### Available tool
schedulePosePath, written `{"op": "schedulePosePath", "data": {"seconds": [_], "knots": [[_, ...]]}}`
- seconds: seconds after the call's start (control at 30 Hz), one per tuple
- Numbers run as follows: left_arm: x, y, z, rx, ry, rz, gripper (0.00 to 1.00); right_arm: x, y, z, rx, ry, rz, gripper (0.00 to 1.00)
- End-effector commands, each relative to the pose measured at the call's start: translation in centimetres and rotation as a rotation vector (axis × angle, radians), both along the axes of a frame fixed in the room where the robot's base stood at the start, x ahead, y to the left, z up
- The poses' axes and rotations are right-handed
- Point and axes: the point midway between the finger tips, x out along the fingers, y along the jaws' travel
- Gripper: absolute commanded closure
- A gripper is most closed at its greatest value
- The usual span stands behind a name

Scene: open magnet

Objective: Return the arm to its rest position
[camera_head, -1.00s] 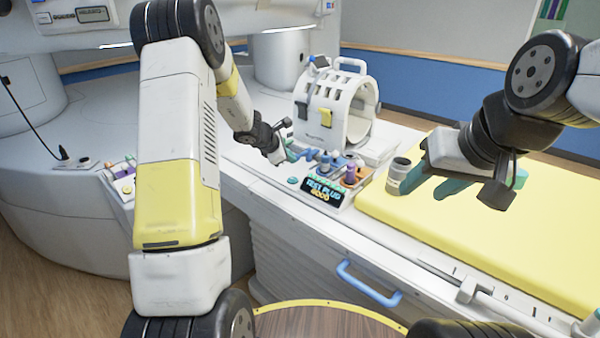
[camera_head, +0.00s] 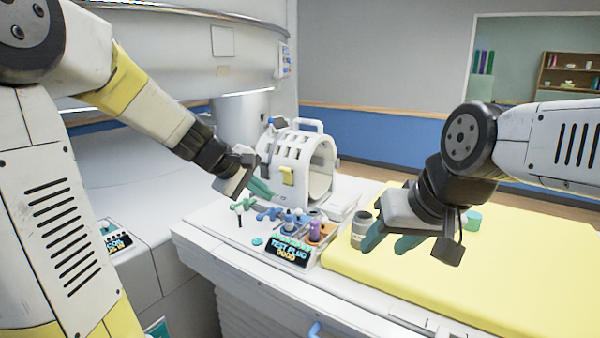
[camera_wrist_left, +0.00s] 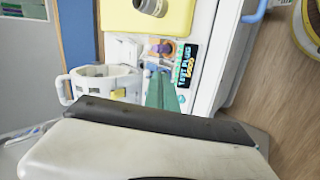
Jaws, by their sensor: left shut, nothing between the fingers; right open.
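My left gripper (camera_head: 262,190) is above the table, left of and in front of the white ring-shaped coil (camera_head: 318,170). Its teal fingers are closed together with nothing between them. In the left wrist view the teal fingers (camera_wrist_left: 160,92) point toward the test plug unit. My right gripper (camera_head: 392,240) hangs over the front left part of the yellow pad, beside a grey cup. Its teal fingers are apart and it holds nothing visible.
The test plug unit (camera_head: 290,252) with a lit display and coloured plugs stands on the white table. The large white scanner (camera_head: 180,60) rises behind my left arm.

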Motion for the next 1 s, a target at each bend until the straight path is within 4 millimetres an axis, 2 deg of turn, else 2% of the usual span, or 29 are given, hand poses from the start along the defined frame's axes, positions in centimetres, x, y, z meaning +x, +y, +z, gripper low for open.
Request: {"op": "schedulePosePath", "data": {"seconds": [0.03,0.1,0.3,0.4,0.5,0.7,1.0], "knots": [[-2.5,-0.1,1.2,0.058,-0.037,-0.067,1.0,0.0,0.0,0.0,0.0,0.0,0.0,0.54],[-5.7,-0.1,2.0,0.147,-0.077,-0.164,1.0,0.0,0.0,0.0,0.0,0.0,0.0,0.54],[-14.4,1.3,2.7,0.419,-0.175,-0.405,1.0,0.0,0.0,0.0,0.0,0.0,0.0,0.54],[-17.9,2.5,2.3,0.547,-0.209,-0.499,1.0,0.0,0.0,0.0,0.0,0.0,0.0,0.54],[-20.4,3.7,1.9,0.651,-0.231,-0.566,1.0,0.0,0.0,0.0,0.0,0.0,0.0,0.54],[-22.5,5.1,1.3,0.756,-0.245,-0.625,1.0,0.0,0.0,0.0,0.0,0.0,0.0,0.54],[-22.7,5.2,1.3,0.764,-0.245,-0.629,1.0,0.0,0.0,0.0,0.0,0.0,0.0,0.54]]}}
